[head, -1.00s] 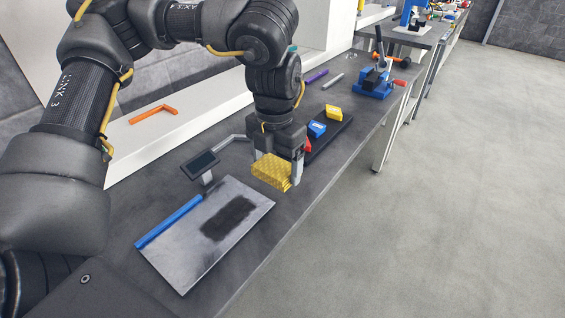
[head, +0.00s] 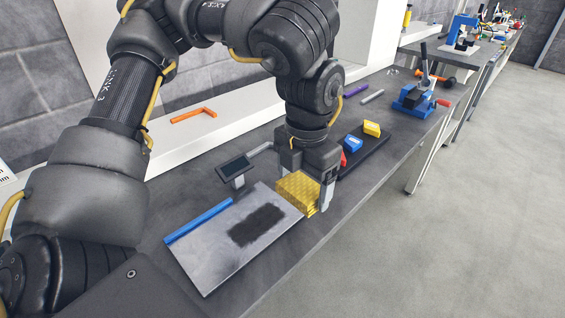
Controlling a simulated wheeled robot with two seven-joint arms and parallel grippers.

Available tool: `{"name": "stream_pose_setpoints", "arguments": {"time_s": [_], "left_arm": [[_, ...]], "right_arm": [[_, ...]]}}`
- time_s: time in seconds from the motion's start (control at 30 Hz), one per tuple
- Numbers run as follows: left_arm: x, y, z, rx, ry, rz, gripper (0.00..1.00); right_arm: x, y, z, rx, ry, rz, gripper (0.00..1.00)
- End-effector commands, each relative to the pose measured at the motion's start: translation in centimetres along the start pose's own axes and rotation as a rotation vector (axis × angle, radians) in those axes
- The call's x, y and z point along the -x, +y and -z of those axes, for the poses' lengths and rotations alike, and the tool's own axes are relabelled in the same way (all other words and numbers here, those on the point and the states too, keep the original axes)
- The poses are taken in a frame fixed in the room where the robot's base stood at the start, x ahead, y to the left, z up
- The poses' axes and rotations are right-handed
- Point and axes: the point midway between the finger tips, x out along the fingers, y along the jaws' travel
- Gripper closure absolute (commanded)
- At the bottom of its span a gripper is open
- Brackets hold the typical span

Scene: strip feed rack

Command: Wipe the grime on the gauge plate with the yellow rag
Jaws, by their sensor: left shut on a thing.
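The gauge plate (head: 210,258) is a flat grey metal sheet on the bench, with a blue bar (head: 198,221) along its left edge. A dark patch of grime (head: 257,226) lies on the plate, right of its middle. The yellow rag (head: 296,191) is a folded, textured block at the plate's far right corner. My left gripper (head: 309,190) points down and is shut on the rag. The rag is close to the plate's edge; I cannot tell whether it touches the plate. My right gripper is not in view.
A small dark display on a stand (head: 235,168) is behind the plate, close to the gripper. A dark tray (head: 372,148) with red, blue and yellow blocks lies beyond the gripper. A blue clamp device (head: 413,101) stands farther along.

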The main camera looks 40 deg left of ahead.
Motion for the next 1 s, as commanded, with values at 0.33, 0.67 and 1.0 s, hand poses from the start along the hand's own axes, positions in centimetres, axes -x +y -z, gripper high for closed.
{"name": "stream_pose_setpoints", "arguments": {"time_s": [0.33,0.67,1.0], "left_arm": [[-4.1,-3.9,-1.6,-0.835,0.018,-0.02,0.37],[-9.8,-9.8,-2.3,-1.965,0.03,-0.012,0.37],[-13.8,-14.5,-1.7,-2.793,0.007,0.001,0.37]], "right_arm": [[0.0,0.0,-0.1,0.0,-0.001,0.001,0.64],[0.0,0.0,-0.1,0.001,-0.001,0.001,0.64],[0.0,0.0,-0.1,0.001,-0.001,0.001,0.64]]}}
